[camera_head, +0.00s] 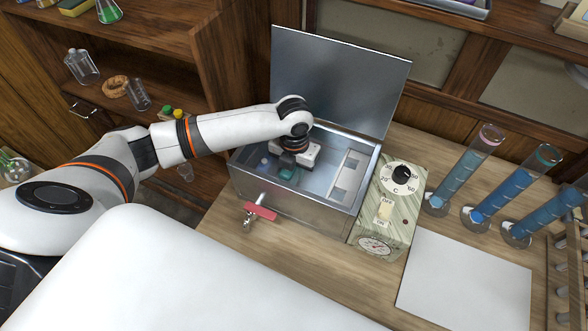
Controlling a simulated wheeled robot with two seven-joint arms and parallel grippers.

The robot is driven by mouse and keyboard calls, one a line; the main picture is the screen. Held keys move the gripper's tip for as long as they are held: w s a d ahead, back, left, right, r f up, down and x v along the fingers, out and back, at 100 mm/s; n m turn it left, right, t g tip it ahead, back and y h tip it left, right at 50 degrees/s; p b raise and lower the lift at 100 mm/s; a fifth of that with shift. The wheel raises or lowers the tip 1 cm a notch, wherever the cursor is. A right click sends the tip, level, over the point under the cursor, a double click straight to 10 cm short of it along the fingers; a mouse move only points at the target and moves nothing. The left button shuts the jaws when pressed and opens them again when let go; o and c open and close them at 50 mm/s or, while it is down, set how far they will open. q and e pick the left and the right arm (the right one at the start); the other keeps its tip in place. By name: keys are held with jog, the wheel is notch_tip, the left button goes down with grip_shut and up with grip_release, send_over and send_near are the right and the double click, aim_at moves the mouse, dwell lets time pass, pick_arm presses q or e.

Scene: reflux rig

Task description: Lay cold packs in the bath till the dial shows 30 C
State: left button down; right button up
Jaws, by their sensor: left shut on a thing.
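The steel bath (245,181) stands on the wooden bench with its lid (345,75) raised at the back. My left gripper (290,168) reaches down into the bath and is shut on a small teal piece, seemingly a cold pack (287,175), mostly hidden by the gripper. A small blue piece (264,162) lies beside it at the left inside the bath. The control box right of the bath carries a dial knob (402,173) with a C scale and a round gauge (376,246). The gauge's reading is too small to tell. My right gripper is out of view.
A tap with a red handle (261,211) sticks out from the bath's front. A white sheet (466,284) lies at the right. Shelves with glassware (82,67) are at the left.

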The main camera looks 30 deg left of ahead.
pick_arm(q)
jog(key=shift+f, duration=0.55)
jog(key=shift+f, duration=0.15)
jog(key=c, duration=1.1)
grip_release()
jog(key=shift+r, duration=0.2)
notch_tip(320, 180, up, 10)
jog(key=shift+r+b, duration=0.25)
jog(key=shift+b, duration=0.9)
jog(key=shift+r, duration=0.7)
